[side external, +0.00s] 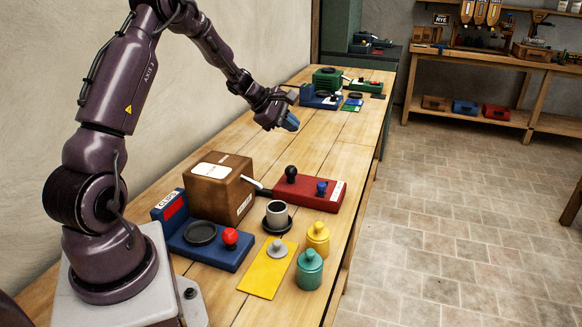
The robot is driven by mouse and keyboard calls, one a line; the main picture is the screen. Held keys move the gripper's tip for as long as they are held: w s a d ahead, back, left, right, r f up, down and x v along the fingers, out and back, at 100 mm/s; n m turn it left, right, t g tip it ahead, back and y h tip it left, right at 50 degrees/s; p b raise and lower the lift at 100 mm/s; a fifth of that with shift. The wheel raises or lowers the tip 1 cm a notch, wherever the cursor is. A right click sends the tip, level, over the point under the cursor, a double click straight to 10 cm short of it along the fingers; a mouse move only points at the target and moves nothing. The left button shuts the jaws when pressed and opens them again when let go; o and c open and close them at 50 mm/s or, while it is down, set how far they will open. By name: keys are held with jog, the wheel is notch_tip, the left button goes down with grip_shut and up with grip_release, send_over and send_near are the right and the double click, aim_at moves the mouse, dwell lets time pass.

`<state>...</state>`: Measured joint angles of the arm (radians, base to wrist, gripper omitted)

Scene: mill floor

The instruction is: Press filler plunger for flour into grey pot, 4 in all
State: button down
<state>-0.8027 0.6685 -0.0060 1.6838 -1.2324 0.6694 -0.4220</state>
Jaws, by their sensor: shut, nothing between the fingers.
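A grey pot (277,212), open with a dark inside, stands upright on a black saucer in the near part of the bench. A grey knobbed lid (277,249) lies on a yellow mat (258,281) in front of it. A brown box (220,188) with a pale label and a short white spout stands behind the pot. A red base (318,193) beside it carries a black knob (291,174) and a blue knob (322,188); I cannot tell which is the flour plunger. My gripper (291,123) is shut and empty, with blue fingertips, above the bench beyond the red base.
A blue unit (205,252) with a dark round plate and a red knob (230,237) stands near my base. Lidded yellow (318,238) and teal (309,269) pots stand at the right edge. Blue and green units (327,79) stand at the far end. The middle bench is clear.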

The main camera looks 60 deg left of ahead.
aim_at(290, 168)
jog(key=shift+f, duration=4.45)
jog(key=shift+f, duration=0.15)
jog(key=shift+f, duration=0.25)
jog(key=shift+f, duration=0.95)
jog(key=shift+r, duration=1.35)
jog(key=shift+r, duration=2.5)
